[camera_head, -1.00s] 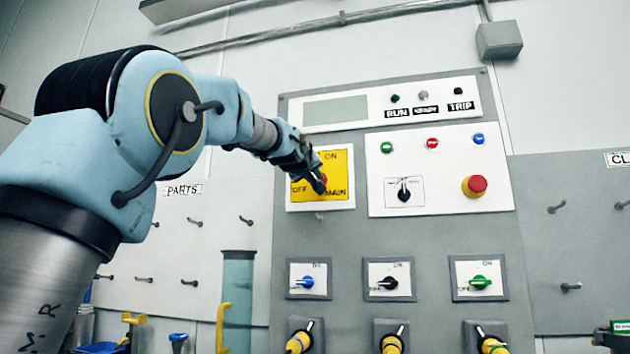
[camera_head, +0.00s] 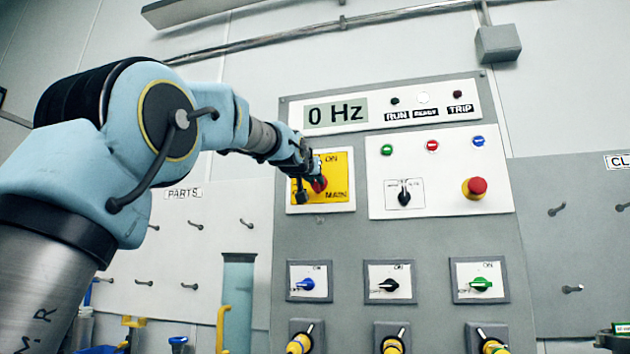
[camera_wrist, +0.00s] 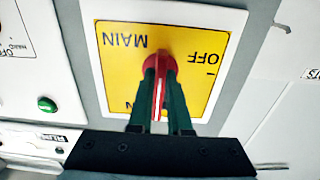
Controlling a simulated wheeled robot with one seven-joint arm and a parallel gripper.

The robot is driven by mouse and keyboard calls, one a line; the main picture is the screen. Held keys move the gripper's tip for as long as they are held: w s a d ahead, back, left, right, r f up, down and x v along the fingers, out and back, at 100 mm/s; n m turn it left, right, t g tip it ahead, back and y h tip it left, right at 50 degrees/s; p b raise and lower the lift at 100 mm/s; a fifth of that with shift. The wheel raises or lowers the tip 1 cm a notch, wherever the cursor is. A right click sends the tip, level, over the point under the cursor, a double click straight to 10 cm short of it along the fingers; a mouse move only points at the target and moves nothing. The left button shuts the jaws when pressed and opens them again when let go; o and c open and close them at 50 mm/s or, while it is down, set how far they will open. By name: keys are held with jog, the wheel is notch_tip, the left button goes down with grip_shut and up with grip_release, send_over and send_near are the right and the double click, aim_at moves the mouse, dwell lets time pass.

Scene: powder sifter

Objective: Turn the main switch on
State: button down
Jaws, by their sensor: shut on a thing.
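The main switch is a red rotary handle (camera_head: 319,184) on a yellow plate (camera_head: 336,187) marked ON and MAIN, in a white frame on the grey panel. My gripper (camera_head: 306,184) is at the plate and covers its left part in the head view. In the wrist view the picture is upside down, and the red handle (camera_wrist: 160,80) sits between the two dark green fingers of my gripper (camera_wrist: 159,98). The fingers are shut on the handle. Its white line points toward the ON side, where the lettering is partly hidden by a finger.
The display (camera_head: 336,113) above reads 0 Hz, and the READY lamp (camera_head: 423,98) is lit white. A red emergency button (camera_head: 474,187) and a black selector (camera_head: 404,194) are to the right. Blue (camera_head: 305,284), black (camera_head: 388,285) and green (camera_head: 480,284) switches are below.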

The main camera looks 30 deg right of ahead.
jog(key=shift+s+r, duration=0.15)
jog(key=shift+r, duration=0.05)
jog(key=c, duration=1.1)
grip_release()
jog(key=shift+d, duration=0.1)
jog(key=shift+c, duration=0.2)
jog(key=shift+f, duration=0.1)
jog(key=b+v, duration=0.4)
jog(key=v, duration=0.7)
